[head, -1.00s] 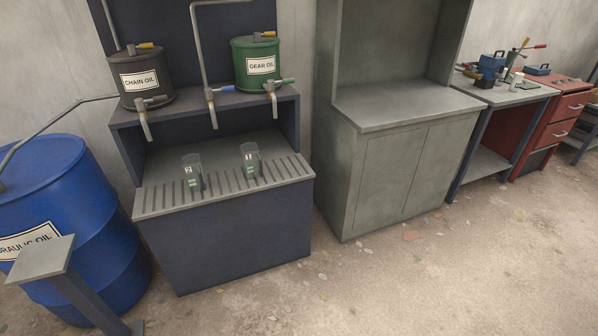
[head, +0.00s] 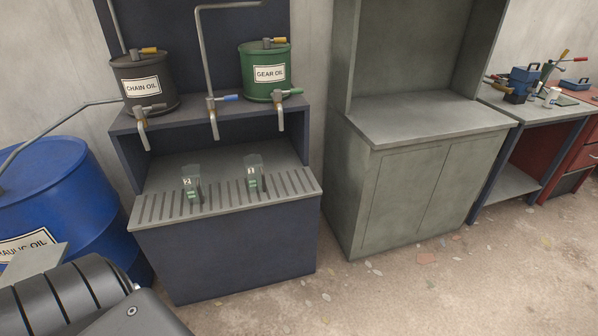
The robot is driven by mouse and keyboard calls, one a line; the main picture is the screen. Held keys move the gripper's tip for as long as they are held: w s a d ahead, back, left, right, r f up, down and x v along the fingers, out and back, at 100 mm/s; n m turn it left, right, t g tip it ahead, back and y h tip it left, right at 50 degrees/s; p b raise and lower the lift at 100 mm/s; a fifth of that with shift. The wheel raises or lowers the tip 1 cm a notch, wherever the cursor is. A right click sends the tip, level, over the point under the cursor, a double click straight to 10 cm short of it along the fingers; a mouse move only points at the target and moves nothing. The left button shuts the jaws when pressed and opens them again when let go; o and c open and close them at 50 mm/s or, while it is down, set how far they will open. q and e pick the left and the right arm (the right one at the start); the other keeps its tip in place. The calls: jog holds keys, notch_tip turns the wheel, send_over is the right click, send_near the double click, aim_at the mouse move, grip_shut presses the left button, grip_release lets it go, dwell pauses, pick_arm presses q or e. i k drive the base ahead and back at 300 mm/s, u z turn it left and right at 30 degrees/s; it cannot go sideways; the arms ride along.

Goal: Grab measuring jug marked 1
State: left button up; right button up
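Two clear measuring jugs with dark handles and green marks stand upright on the slatted grille of the dark blue oil stand. The left jug (head: 191,184) carries a label that looks like 2. The right jug (head: 253,174) carries a label that is too small to read surely; it may be 1. Both stand apart from each other, below the taps. A dark ribbed part of my own arm fills the lower left corner. Neither gripper's fingers show in the head view.
A chain oil drum (head: 143,84) and a green gear oil drum (head: 265,72) sit on the stand's shelf (head: 185,118), with taps hanging over the grille (head: 225,201). A blue barrel (head: 62,200) stands left. A grey cabinet (head: 405,185) stands right.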

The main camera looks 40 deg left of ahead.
aim_at(255, 178)
jog(key=z, duration=0.3)
jog(key=i, duration=0.85)
jog(key=u, duration=0.7)
jog(key=i, duration=0.75)
jog(key=u, duration=0.7)
